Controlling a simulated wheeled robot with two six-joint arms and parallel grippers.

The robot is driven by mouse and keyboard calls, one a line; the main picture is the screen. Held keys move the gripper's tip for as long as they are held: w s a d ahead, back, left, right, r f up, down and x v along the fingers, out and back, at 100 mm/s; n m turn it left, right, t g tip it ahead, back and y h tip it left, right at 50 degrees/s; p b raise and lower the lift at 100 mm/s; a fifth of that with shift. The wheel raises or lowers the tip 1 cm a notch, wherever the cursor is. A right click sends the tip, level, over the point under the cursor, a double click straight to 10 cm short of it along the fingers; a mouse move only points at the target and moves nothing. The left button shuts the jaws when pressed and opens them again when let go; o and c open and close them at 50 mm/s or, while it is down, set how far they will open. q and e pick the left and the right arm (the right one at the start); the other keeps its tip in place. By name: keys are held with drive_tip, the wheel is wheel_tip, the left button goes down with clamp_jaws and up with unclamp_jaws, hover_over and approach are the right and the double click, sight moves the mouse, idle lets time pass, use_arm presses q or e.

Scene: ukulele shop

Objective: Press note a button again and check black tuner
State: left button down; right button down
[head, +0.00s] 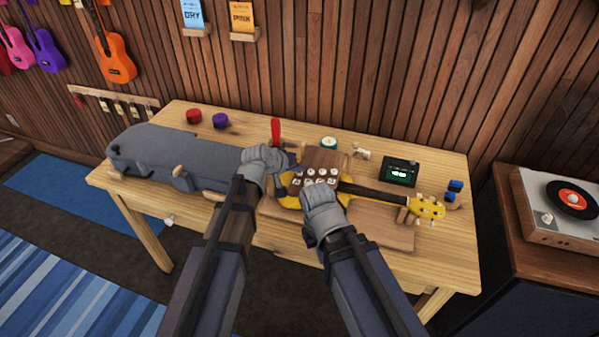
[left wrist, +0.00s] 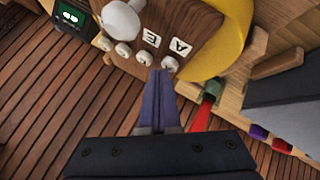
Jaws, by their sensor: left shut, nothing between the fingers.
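A brown wooden block with white buttons and letter labels (head: 325,157) stands over a yellow ukulele (head: 290,202) on the table. In the left wrist view, the A label (left wrist: 180,47) sits beside a white button (left wrist: 170,64). My left gripper (head: 292,168) is shut and empty. Its tips (left wrist: 160,72) are close to that button; I cannot tell if they touch it. The black tuner (head: 399,172) stands right of the block, its green screen lit with two white marks; it also shows in the left wrist view (left wrist: 70,16). My right gripper (head: 308,190) is over the block's front; its fingers are hidden.
A grey case (head: 180,155) fills the table's left side. A red-handled tool (head: 275,131) stands behind my left gripper. Red (head: 193,116) and purple (head: 220,121) round items lie at the back. Blue items (head: 455,186) are at the right edge.

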idle(0.5)
use_arm(q)
drive_tip(key=shift+r+p, duration=0.9)
wheel_tip(320, 180, up, 5)
drive_tip(key=p, duration=0.5)
drive_tip(key=shift+s, duration=0.1)
idle(0.4)
